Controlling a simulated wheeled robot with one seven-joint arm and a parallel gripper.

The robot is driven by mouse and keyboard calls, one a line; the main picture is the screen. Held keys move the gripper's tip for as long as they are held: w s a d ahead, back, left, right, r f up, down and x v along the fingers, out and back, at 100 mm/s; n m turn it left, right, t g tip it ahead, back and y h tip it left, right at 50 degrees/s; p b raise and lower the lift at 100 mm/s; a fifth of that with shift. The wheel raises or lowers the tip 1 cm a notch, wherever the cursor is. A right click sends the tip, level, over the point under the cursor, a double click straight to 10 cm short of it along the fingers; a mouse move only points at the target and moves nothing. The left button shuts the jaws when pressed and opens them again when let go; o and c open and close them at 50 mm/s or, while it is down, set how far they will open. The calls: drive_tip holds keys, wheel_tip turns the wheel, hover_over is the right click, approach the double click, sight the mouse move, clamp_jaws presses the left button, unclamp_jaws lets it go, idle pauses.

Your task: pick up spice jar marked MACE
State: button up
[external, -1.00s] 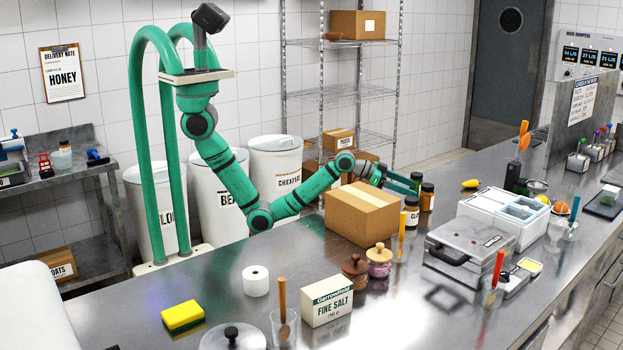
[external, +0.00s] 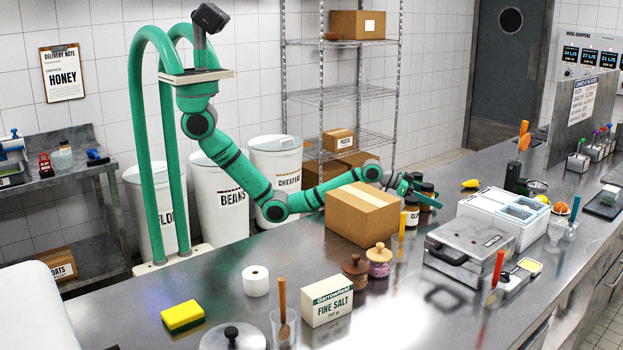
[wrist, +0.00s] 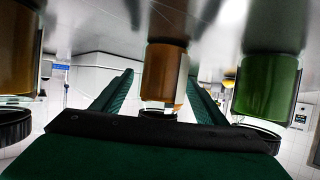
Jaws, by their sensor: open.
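Several dark-lidded spice jars stand behind the cardboard box in the external view, including a front one with a label starting "CL" (external: 412,214) and one by my fingers (external: 427,190). No MACE label can be read. My gripper (external: 422,193) is open among these jars. The wrist view appears upside down. There, an orange-brown jar (wrist: 165,72) stands between my two green fingers, with a gap visible at least on its left; contact cannot be told. A green jar (wrist: 268,88) is to the right and an amber jar (wrist: 15,60) to the left.
A white cold-well unit (external: 480,215) and a press (external: 462,245) stand to the right.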

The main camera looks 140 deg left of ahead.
drive_tip(key=shift+w+a+f, duration=0.25)
drive_tip(key=shift+w+a, duration=0.2)
drive_tip(key=shift+a, duration=0.05)
drive_tip(key=c, duration=1.3)
drive_tip(key=shift+r, duration=0.1)
